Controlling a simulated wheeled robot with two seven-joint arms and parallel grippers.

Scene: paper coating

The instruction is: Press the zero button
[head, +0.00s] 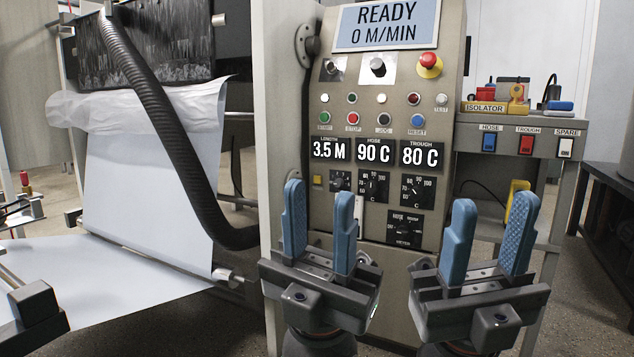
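The control panel (385,125) stands upright in the middle of the head view. Its length display (330,150) reads 3.5 M. A small yellow-orange square button (317,181) sits just below that display; any label on it is too small to read, so I cannot confirm it is the zero button. My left gripper (320,190) is open and empty, with its blue fingers up in front of the panel's lower left; the button shows between the fingers. My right gripper (493,202) is open and empty in front of the panel's lower right edge.
A red emergency stop (429,63) sits on a yellow base at the panel's upper right. Dials (417,189) lie below the displays. A switch shelf (520,118) stands at right. A black hose (165,130) and white paper (150,185) are at left.

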